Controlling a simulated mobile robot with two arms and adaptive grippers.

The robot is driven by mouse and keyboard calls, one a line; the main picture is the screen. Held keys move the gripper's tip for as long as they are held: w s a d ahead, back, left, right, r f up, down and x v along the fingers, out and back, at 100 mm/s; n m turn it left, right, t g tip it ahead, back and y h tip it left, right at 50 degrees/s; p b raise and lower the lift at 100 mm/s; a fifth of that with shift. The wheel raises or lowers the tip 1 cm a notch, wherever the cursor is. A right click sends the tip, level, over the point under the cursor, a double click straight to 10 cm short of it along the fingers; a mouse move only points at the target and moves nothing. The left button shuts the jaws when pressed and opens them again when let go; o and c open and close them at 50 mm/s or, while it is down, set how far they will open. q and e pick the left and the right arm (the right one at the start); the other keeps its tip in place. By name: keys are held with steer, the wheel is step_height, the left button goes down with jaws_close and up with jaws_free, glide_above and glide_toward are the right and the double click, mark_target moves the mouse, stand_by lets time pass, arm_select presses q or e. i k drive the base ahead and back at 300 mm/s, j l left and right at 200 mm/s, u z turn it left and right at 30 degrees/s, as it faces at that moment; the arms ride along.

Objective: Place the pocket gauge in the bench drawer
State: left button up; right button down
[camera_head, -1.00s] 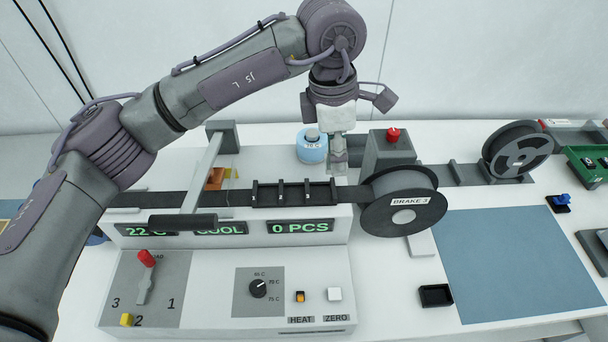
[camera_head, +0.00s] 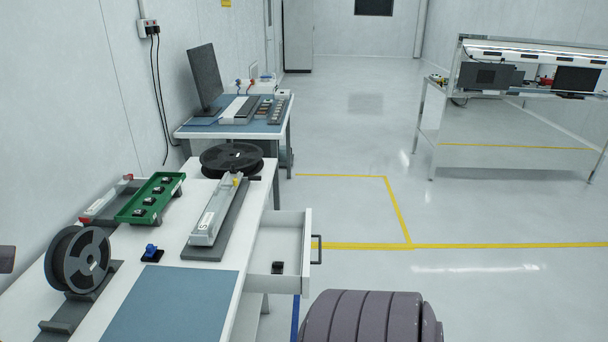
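The bench drawer (camera_head: 288,284) is pulled open from the right side of the near white bench, with its handle on the right. A small dark object (camera_head: 277,267) lies inside the drawer; it is too small to tell whether it is the pocket gauge. I cannot identify the pocket gauge elsewhere with certainty. Neither of my grippers is in view. A purple ribbed part of my own arm shows at the bottom right of the drawer.
The near bench holds a blue mat (camera_head: 172,302), a black reel (camera_head: 78,260), a green tray (camera_head: 151,198), a blue-topped piece (camera_head: 151,250) and a long grey device (camera_head: 215,212). A desk with a monitor (camera_head: 205,76) stands behind. Open floor lies right.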

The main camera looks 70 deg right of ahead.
mark_target(272, 256)
steer(key=l+z, duration=0.25)
steer(key=l, duration=0.25)
steer(key=l+z, duration=0.2)
steer(key=l, duration=0.25)
steer(key=i+l+z, duration=0.1)
steer(key=l+z, duration=0.15)
steer(key=l, duration=0.2)
steer(key=i+l+z, duration=0.25)
steer(key=l, duration=0.2)
steer(key=l+z, duration=0.25)
steer(key=l, duration=0.2)
steer(key=i+l, duration=0.2)
steer(key=l, duration=0.2)
steer(key=i+l, duration=0.2)
steer(key=l, duration=0.2)
